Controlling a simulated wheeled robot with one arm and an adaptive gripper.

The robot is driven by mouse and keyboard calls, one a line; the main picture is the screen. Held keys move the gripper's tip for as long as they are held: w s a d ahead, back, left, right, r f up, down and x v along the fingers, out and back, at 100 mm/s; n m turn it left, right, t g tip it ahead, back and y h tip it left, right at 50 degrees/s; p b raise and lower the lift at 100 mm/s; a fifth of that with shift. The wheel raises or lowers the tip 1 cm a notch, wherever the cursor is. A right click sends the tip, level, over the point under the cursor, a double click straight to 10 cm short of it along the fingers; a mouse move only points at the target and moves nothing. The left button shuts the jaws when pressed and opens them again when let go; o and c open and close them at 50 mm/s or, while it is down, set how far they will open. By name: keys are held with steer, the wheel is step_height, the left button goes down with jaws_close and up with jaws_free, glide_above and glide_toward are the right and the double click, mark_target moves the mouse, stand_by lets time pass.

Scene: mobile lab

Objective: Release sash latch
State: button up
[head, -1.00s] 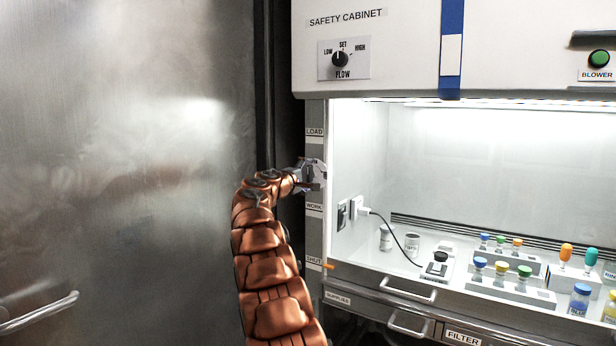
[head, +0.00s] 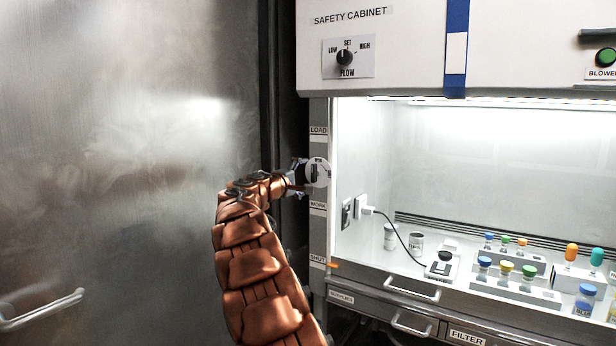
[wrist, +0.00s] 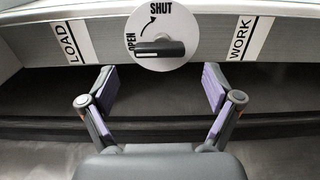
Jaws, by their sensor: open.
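The sash latch is a round white dial with a dark handle (wrist: 160,48), marked OPEN and SHUT with a curved arrow. In the wrist view the handle lies about level, with its pale-marked end at the left, near OPEN. In the head view the dial (head: 318,172) sits on the cabinet's left post, between the LOAD and WORK labels. My gripper (wrist: 160,88) is open and empty, its two purple-padded fingers spread below the dial in the wrist view. In the head view my gripper (head: 304,178) is beside the dial; whether it touches is unclear.
The safety cabinet (head: 385,55) stands on the right, with vials, bottles and a corded device (head: 443,262) inside its lit opening. Drawer handles (head: 412,290) stick out below. A metal door with a bar handle (head: 42,310) is on the left.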

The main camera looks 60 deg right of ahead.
steer(key=a, duration=0.6)
steer(key=shift+s+a, duration=0.2)
steer(key=shift+a, duration=0.05)
stand_by(0.6)
steer(key=s+a+f+y+p, duration=0.3)
steer(key=s+a, duration=0.4)
steer(key=a, duration=0.5)
steer(key=s+a+f+m+y+p, duration=0.1)
steer(key=s+a+f+y, duration=0.4)
steer(key=a, duration=0.7)
steer(key=s+a+f+m+g+y+p, duration=0.1)
steer(key=s+a+f+y+p, duration=0.3)
steer(key=a, duration=0.9)
steer(key=s+f, duration=0.2)
steer(key=s, duration=0.2)
steer(key=shift+s+y+p, duration=0.3)
steer(key=s+a+f+y+p, duration=0.1)
steer(key=s+a, duration=0.3)
steer(key=a, duration=0.2)
steer(key=s+a+f+n+g+y+p, duration=0.1)
steer(key=s+a+f+y, duration=0.1)
steer(key=s+a, duration=0.3)
steer(key=s+a+f+y, duration=0.2)
steer(key=s+a, duration=0.3)
steer(key=a, duration=0.3)
steer(key=shift+a+g+p, duration=0.15)
steer(key=shift+g+p, duration=0.25)
steer(key=shift+c, duration=0.2)
